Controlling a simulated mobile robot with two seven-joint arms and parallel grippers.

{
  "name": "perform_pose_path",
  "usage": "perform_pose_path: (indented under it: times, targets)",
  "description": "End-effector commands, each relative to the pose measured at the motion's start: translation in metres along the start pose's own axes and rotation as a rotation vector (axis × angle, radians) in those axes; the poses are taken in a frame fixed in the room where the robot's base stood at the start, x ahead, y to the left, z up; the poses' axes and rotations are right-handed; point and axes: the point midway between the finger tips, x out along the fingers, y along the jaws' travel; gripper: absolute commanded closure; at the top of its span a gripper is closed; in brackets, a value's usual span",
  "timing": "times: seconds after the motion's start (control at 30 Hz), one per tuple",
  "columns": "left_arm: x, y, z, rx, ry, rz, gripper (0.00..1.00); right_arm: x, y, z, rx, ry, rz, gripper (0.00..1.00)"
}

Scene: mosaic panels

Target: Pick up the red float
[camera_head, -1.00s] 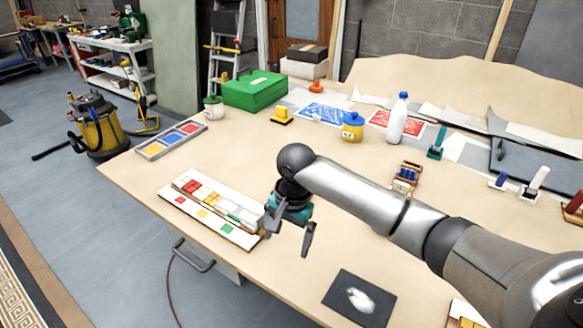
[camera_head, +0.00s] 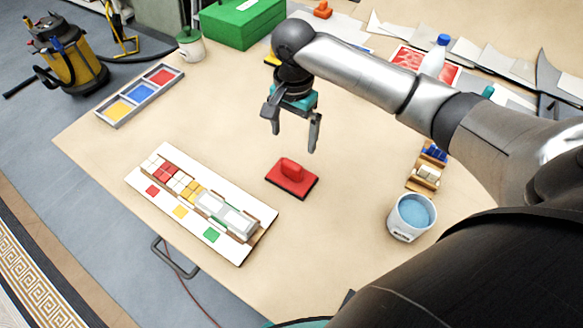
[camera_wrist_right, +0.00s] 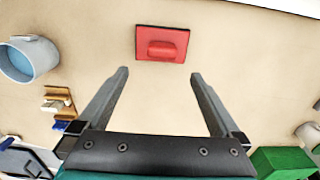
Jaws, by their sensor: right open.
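The red float (camera_head: 292,178), a flat red pad with a raised red handle, lies on the table right of the mosaic panel. It also shows at the top middle of the right wrist view (camera_wrist_right: 162,44). My right gripper (camera_head: 294,140) is open and empty, pointing down above the table, close to the float and apart from it. In the right wrist view the spread fingers (camera_wrist_right: 159,73) have the float just beyond their tips, roughly centred between them. My left gripper is in no view.
The white panel (camera_head: 170,214) with coloured tiles lies to the left. A tray with three colours (camera_head: 141,95) stands behind it. A bucket of blue water (camera_head: 409,218) and a small wooden rack (camera_head: 427,167) stand right of the float. The table around the float is clear.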

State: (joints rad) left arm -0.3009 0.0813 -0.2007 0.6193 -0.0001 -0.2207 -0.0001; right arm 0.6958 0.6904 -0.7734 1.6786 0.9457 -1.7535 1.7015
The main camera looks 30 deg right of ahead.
Motion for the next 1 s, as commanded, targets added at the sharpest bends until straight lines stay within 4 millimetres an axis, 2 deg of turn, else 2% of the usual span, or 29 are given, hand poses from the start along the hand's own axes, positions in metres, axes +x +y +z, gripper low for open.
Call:
perform_pose_path:
  times: [0.03,0.1,0.3,0.53,0.8,1.0]
  targets:
    - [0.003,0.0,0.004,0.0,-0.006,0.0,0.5,0.015,0.001,0.0,0.001,-0.001,0.005,0.0]
    - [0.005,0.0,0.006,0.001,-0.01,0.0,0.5,0.03,0.001,0.001,0.0,-0.002,0.004,0.0]
    - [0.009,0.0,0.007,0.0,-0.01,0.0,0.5,0.061,-0.001,0.0,0.0,-0.001,0.001,0.0]
    - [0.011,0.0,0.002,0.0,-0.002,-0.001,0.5,0.076,-0.001,0.001,-0.001,-0.001,0.001,0.0]
    - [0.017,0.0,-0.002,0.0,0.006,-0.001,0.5,0.114,-0.003,0.002,-0.001,0.0,-0.001,0.0]
    - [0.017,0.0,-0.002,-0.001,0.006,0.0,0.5,0.12,-0.003,0.002,-0.002,0.001,-0.001,0.0]
